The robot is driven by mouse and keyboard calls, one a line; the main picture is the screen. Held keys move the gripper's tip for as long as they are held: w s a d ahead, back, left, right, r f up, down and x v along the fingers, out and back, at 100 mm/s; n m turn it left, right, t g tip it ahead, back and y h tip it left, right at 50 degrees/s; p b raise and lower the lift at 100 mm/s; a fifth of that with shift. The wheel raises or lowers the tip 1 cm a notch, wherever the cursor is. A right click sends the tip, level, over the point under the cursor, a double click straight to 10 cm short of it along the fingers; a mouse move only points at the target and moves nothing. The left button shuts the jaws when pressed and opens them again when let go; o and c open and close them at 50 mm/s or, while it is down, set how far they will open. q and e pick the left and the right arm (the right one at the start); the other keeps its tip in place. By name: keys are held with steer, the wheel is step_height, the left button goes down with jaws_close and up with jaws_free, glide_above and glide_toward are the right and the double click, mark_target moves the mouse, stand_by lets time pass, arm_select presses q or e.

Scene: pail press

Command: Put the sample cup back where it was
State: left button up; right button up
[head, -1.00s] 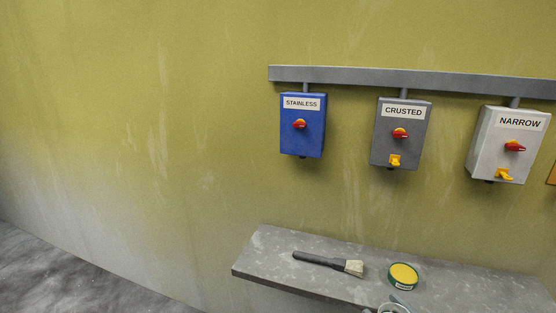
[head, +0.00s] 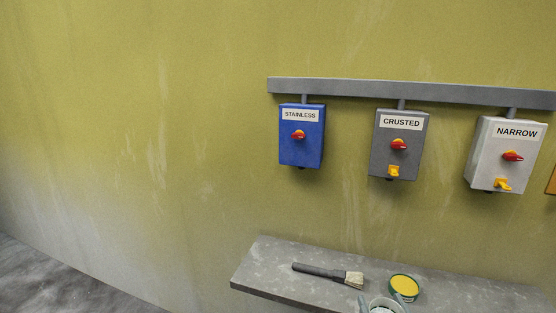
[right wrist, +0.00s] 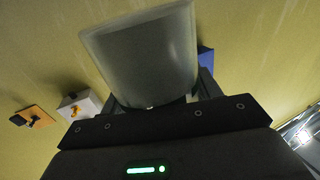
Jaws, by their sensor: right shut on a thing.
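The sample cup, a pale translucent cup (head: 382,307), shows at the bottom edge of the head view, cut off below. It fills the upper middle of the right wrist view (right wrist: 145,55). My right gripper (head: 380,302) is shut on it, one fingertip on each side. The cup is in front of the shelf (head: 270,272) in the picture. I cannot tell whether it touches the shelf. My left gripper is not in view.
A brush (head: 325,272) and a green tin with a yellow top (head: 404,287) lie on the shelf; the tin is just right of the cup in the picture. Above hang switch boxes marked STAINLESS (head: 301,140), CRUSTED (head: 396,150) and NARROW (head: 505,158). The shelf's left end is clear.

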steer(key=shift+w+d+r+b, duration=0.2)
steer(key=shift+w+d+b, duration=0.1)
steer(key=shift+b, duration=0.3)
steer(key=w+d+r+m+h+b, duration=0.2)
steer(key=d+h+b, duration=0.15)
steer(key=d, duration=0.35)
steer(key=m+g+h+b, duration=0.1)
steer(key=m+h+b, duration=0.1)
steer(key=b, duration=0.1)
glide_above(432, 308)
step_height(432, 308, down, 12)
steer(key=shift+f+p, duration=0.45)
steer(key=shift+f, duration=1)
